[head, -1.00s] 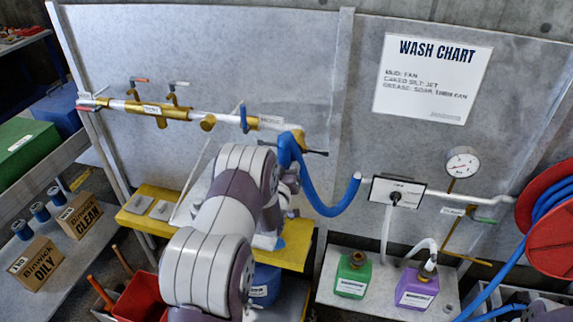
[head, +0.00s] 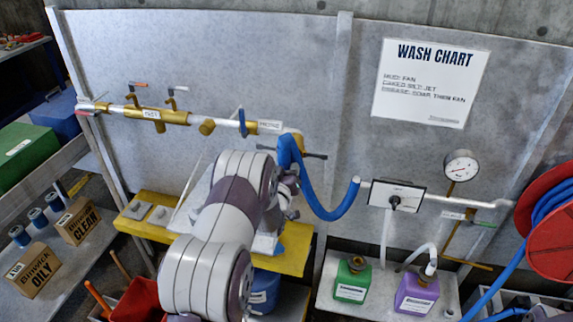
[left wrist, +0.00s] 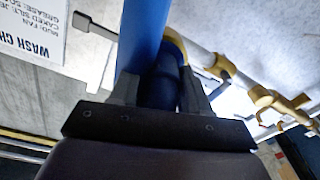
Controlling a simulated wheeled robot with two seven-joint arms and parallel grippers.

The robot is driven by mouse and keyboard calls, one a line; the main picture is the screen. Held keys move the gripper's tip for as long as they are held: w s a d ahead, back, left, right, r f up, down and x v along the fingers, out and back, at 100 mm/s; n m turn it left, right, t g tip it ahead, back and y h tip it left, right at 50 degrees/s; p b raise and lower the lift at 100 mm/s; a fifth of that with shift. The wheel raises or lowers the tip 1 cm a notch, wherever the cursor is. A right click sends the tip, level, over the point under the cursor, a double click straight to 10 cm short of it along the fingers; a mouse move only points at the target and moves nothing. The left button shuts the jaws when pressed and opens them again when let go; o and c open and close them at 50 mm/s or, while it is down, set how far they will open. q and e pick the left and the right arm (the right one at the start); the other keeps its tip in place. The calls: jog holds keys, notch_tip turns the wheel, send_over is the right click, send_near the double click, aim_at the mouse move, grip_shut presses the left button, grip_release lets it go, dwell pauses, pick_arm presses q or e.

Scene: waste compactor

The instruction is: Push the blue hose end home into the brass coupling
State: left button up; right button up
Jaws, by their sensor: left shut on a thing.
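The blue hose (head: 325,213) hangs in a loop in the head view. One end is up by the brass elbow (head: 297,135) on the wall pipe, the other by the pipe left of the white panel. My left gripper (left wrist: 160,92) is shut on the hose, which passes between its fingers in the left wrist view (left wrist: 140,40). In that view the brass fitting (left wrist: 176,45) shows just beside the hose. In the head view my arm mostly hides the gripper. I cannot tell how far the hose end sits in the coupling. My right gripper is not in view.
The wall pipe (head: 225,122) carries brass valves (head: 153,114) on the left. A yellow-edged bench (head: 150,225) stands below. A panel with a knob (head: 397,196), a gauge (head: 461,167) and a red hose reel (head: 552,232) are to the right. Green (head: 352,282) and purple (head: 416,293) jugs stand below them.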

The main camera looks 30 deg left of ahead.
pick_arm(q)
jog(key=shift+w+r, duration=0.1)
jog(key=shift+r, duration=0.2)
jog(key=o, duration=1.3)
jog(key=shift+o, duration=0.5)
jog(key=shift+w+f, duration=0.2)
jog(key=shift+f, duration=0.05)
jog(key=shift+o, duration=1.3)
jog(key=shift+f, duration=0.1)
jog(key=shift+s, duration=0.2)
jog(key=v, duration=0.7)
jog(key=shift+p, duration=0.35)
